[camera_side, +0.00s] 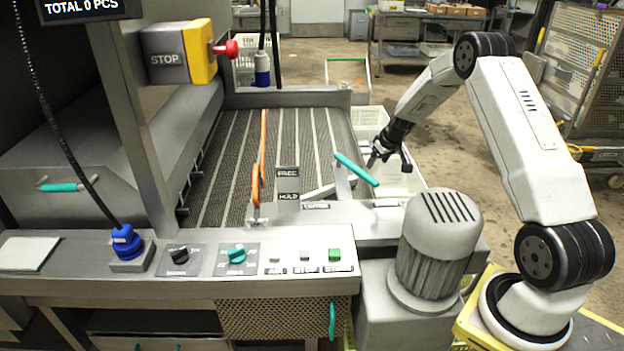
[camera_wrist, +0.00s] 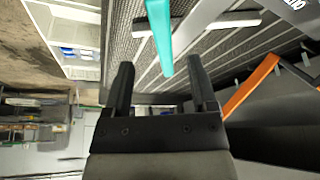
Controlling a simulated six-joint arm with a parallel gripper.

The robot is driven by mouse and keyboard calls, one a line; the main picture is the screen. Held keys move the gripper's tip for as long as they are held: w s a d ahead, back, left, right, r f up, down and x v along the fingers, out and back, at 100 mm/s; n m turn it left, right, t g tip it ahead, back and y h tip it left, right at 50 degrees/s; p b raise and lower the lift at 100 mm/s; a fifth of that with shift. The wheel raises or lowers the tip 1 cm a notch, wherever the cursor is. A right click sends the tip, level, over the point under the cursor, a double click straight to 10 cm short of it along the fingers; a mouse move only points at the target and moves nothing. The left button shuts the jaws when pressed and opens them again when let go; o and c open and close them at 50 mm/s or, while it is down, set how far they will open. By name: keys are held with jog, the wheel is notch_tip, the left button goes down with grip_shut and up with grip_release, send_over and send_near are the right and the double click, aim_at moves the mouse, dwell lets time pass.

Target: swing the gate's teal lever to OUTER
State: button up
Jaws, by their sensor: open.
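The teal lever (camera_side: 356,169) stands tilted over the front right of the conveyor, on a grey post by the gate's pale arm (camera_side: 320,192). In the wrist view, the teal lever (camera_wrist: 160,36) comes down from the top edge, its end lying between the fingertips in the picture. My gripper (camera_side: 389,160) is just right of the lever in the side view. In the wrist view, my gripper (camera_wrist: 160,66) is open and empty. I cannot tell the depth gap to the lever. A label plate (camera_side: 316,206) sits on the front rail, its word hard to read.
A grey motor housing (camera_side: 437,245) stands in front of my gripper. White crates (camera_side: 372,118) lie behind it. A control panel (camera_side: 200,258) runs along the front.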

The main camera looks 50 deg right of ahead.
aim_at(369, 177)
jog(key=shift+x, duration=3.8)
jog(key=shift+a, duration=0.1)
jog(key=shift+r, duration=0.1)
grip_shut()
